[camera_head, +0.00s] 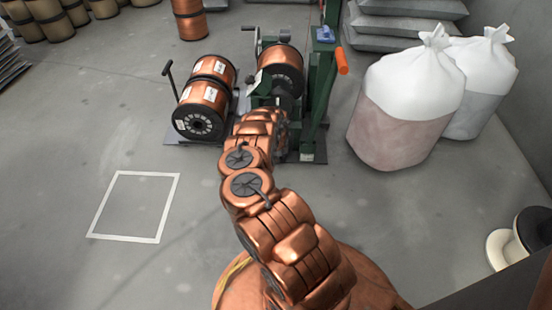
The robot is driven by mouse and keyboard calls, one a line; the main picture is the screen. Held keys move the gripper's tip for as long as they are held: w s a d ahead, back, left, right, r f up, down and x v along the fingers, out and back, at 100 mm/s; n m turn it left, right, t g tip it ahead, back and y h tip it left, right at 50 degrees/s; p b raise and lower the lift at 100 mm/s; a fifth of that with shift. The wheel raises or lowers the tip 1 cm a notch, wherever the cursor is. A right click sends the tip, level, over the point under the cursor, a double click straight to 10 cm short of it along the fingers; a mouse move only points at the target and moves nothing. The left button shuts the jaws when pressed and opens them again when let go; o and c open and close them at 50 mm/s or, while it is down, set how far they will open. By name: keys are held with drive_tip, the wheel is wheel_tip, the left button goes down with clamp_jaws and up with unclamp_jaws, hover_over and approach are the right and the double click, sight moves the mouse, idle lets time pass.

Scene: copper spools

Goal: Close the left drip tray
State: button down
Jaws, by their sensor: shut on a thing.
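A green machine (325,75) with a copper spool (281,62) stands at the top middle in the head view. A flat dark plate (306,154) shows at its foot. I cannot pick out the left drip tray or whether it is open; that low part of the machine is largely behind my copper-coloured arm. The arm reaches up from the bottom to the front of the machine. My gripper's fingers are hidden at the far end of the arm, so their hold and contact do not show.
Two copper spools (204,92) lie on a dark stand with an upright handle left of the machine. White-topped sacks (408,105) stand at right. Grey bags (400,32) are stacked behind. A white floor square (97,207) is empty. Open floor lies at left.

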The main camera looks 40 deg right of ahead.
drive_tip(key=c, duration=1.2)
unclamp_jaws()
drive_tip(key=shift+w+d, duration=0.1)
drive_tip(key=shift+w, duration=0.1)
drive_tip(key=shift+r, duration=0.2)
drive_tip(key=shift+s+a+r, duration=0.25)
drive_tip(key=shift+r, duration=1.65)
drive_tip(key=shift+s+a+r, duration=0.25)
drive_tip(key=shift+r, duration=1.7)
drive_tip(key=shift+s+a+r, duration=0.25)
drive_tip(key=shift+r, duration=1.65)
